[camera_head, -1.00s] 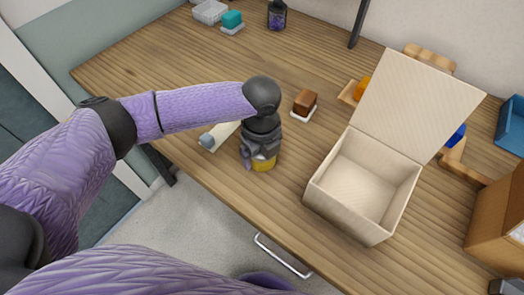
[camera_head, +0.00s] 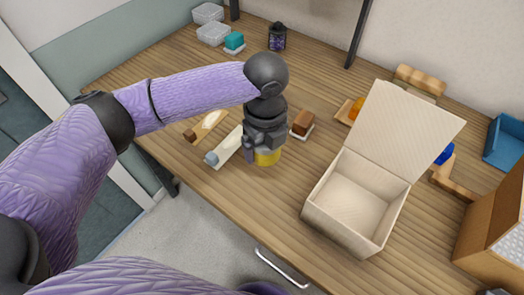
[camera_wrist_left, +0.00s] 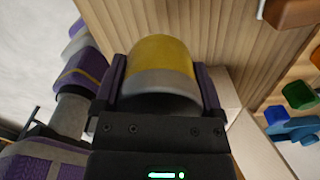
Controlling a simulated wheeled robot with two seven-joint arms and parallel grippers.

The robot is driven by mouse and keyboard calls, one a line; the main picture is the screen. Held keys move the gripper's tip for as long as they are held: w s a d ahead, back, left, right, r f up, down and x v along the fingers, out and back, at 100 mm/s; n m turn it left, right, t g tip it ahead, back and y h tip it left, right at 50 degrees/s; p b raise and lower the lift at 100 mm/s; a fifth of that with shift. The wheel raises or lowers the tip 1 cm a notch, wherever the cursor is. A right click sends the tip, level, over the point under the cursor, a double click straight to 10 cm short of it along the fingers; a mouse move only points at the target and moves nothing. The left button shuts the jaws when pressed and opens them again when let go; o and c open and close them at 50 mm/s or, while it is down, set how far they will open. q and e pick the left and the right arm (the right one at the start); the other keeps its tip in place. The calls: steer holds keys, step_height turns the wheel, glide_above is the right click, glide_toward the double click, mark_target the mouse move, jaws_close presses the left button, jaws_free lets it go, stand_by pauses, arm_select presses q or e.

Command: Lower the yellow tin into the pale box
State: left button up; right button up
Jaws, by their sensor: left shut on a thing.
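My left gripper (camera_head: 265,147) is shut on the yellow tin (camera_head: 267,157), with the tin upright below it. In the left wrist view the yellow tin (camera_wrist_left: 163,62) with its grey end sits between the two fingers (camera_wrist_left: 160,85). The tin appears a little above the table, left of the pale box; the exact gap is hard to tell. The pale box (camera_head: 335,228) stands on the table with its lid raised at the back. Its inside looks empty. My right gripper is out of view.
A brown block on a white base (camera_head: 302,123) stands close behind the tin. A cardboard box (camera_head: 490,250) stands at the right. The table front between tin and pale box is clear.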

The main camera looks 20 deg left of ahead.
arm_select(q)
steer(key=d+r+p, duration=0.5)
steer(key=r+p, duration=0.1)
steer(key=p, duration=0.1)
steer(key=b, duration=0.2)
glide_above(346, 210)
step_height(346, 210, down, 2)
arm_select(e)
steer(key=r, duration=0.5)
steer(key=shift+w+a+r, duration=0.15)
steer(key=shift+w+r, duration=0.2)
arm_select(q)
steer(key=shift+f, duration=0.1)
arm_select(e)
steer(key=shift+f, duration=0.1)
arm_select(q)
steer(key=shift+f+b, duration=2.8)
steer(key=shift+f, duration=1.4)
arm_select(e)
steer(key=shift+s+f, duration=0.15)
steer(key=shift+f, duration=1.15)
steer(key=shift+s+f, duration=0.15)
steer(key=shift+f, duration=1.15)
